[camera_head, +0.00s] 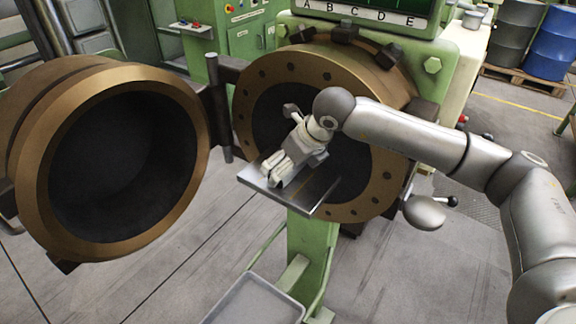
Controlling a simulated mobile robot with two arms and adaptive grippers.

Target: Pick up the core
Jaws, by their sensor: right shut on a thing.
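My right gripper (280,172) reaches in from the right and points down at a flat metal shelf (318,190) in front of the round opening of the green extruder (320,222). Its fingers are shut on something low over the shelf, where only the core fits. The core itself is hidden by the fingers, so I cannot make out its shape or whether it touches the shelf. My left gripper is not in view.
A heavy bronze-rimmed ring door (30,180) stands swung open at the left, on a hinge beside the opening. A grey tray (255,300) lies low at the bottom centre. A lever with a black knob (451,201) is right of the opening. Drums (515,40) stand far back right.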

